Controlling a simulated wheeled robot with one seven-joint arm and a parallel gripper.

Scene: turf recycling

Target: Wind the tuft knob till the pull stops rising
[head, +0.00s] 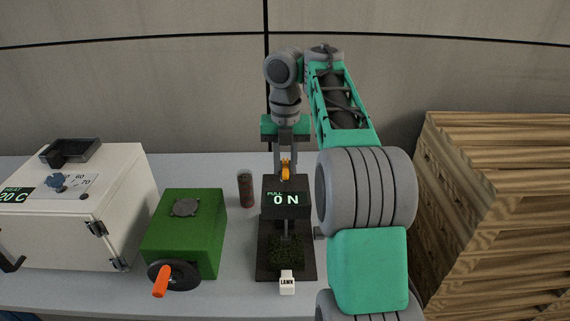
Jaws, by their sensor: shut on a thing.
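The tuft pull tester (270,255) is a dark stand on the table with a patch of dark green turf (289,250) on its base. Its display (284,200) reads "PULL 0 N". An orange knob (285,171) stands on top of the display housing. My gripper (286,167) points down from above with its fingers on either side of the orange knob, shut on it. A thin rod runs down from the housing to the turf; its lower end is too small to make out. A white tag (287,283) reading "LAWN" sits at the front of the base.
A green box (205,240) with an orange-handled crank (161,281) stands left of the tester. A brown cylinder (246,190) stands between them. A white heater box (125,205) showing "20 C" is at far left. Stacked wooden pallets (490,150) rise at right, beyond my arm.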

